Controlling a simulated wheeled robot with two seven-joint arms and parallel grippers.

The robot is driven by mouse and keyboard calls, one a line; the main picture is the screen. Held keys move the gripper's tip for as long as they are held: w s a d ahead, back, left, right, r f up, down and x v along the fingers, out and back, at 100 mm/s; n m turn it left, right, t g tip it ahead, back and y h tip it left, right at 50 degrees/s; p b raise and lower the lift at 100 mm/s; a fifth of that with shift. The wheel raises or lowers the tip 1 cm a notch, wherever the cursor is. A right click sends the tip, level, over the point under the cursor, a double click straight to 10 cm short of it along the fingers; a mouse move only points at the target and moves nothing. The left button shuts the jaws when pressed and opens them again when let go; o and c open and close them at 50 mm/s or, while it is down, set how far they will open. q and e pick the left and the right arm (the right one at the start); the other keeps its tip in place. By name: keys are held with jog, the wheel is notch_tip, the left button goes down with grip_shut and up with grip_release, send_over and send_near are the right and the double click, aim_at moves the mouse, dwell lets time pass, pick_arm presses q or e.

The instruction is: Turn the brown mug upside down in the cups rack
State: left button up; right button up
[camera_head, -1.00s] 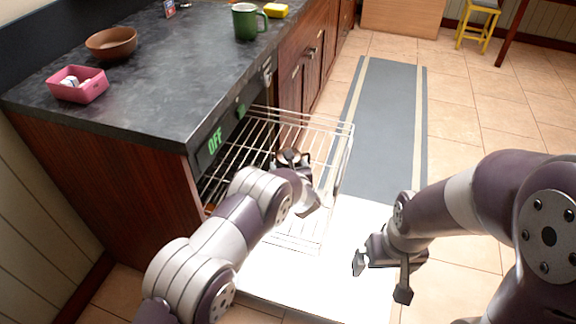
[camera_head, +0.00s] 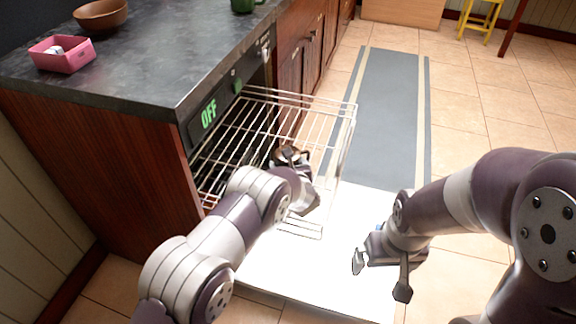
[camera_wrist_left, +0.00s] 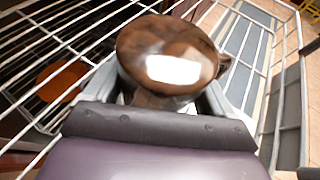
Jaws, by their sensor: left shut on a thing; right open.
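The brown mug (camera_wrist_left: 165,55) is in the fingers of my left gripper, with a round glossy brown face toward the left wrist camera. Its handle shows at the right. In the head view only a small brown part of the mug (camera_head: 290,151) shows above my left gripper (camera_head: 292,161), which is shut on it. The mug is over or within the pulled-out wire cups rack (camera_head: 318,105); I cannot tell whether it touches the wires. The rack's bars also show in the left wrist view (camera_wrist_left: 60,42). My right gripper (camera_head: 380,276) is open and empty, off to the right.
A white open door (camera_head: 290,268) lies below the rack. The dark counter (camera_head: 150,75) holds a pink box (camera_head: 62,57), a brown bowl (camera_head: 100,16) and a green mug (camera_head: 243,5). An orange round thing (camera_wrist_left: 62,80) shows beyond the wires.

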pick_arm(q)
jog(key=shift+r, duration=0.15)
jog(key=o, duration=1.2)
